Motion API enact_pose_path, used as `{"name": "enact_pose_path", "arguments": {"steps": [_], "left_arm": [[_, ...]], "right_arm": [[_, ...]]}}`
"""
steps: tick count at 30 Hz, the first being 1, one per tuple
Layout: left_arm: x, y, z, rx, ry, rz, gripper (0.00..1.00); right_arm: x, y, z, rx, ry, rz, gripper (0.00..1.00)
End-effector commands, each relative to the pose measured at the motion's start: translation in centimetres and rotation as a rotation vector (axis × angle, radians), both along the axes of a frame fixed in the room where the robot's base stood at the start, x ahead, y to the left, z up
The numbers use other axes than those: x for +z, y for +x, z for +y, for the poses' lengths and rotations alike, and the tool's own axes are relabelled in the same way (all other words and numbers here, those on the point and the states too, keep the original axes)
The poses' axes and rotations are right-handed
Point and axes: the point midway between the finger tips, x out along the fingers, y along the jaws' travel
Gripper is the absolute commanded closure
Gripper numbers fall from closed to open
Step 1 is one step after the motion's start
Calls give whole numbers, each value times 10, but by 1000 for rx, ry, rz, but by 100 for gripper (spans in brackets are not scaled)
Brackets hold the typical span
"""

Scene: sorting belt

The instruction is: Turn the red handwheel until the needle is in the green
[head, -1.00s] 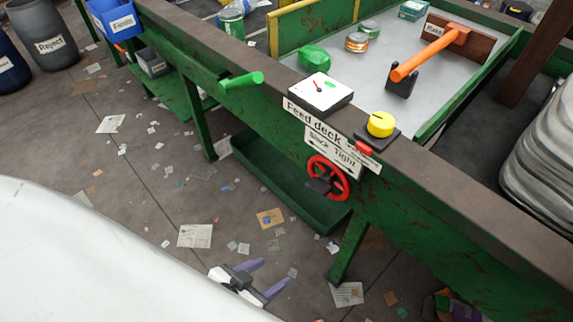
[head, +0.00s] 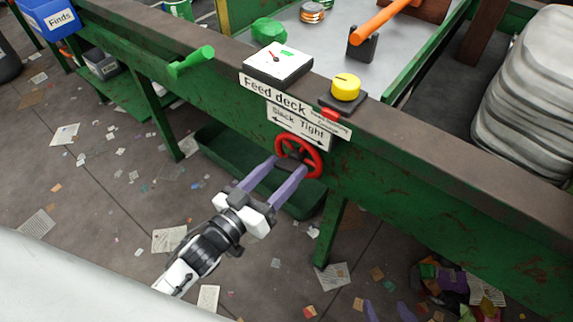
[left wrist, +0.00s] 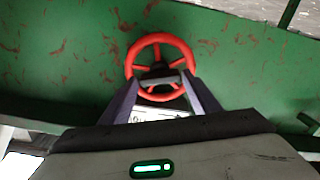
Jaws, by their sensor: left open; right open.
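The red handwheel (head: 299,138) is on the green side of the feed deck, under the Slack/Tight sign (head: 300,125). It also shows in the left wrist view (left wrist: 160,39). My left gripper (head: 288,166) is open in front of the wheel, its purple fingers spread towards the lower rim and dark hub. In the left wrist view the fingertips (left wrist: 162,84) lie either side of the hub; contact is unclear. The gauge (head: 278,64) has a white face; its red needle points up-left, left of the small green band. My right gripper (head: 387,311) is open and partly visible at the bottom edge.
A green trough (head: 225,155) lies below the deck, beside a green leg (head: 330,232). Scraps litter the floor.

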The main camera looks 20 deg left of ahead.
Motion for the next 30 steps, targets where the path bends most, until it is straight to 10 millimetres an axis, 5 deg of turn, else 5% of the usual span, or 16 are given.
{"name": "enact_pose_path", "arguments": {"steps": [14, 20, 30], "left_arm": [[-1, 18, -7, 1, -1, 2, 44], [0, 18, -7, 1, -1, 2, 74], [0, 18, -7, 1, 45, -15, 74]], "right_arm": [[-1, 0, -1, -2, -1, 0, 46], [-1, 1, -1, -2, -1, 0, 46], [2, 1, -1, -2, 0, -1, 46]]}}
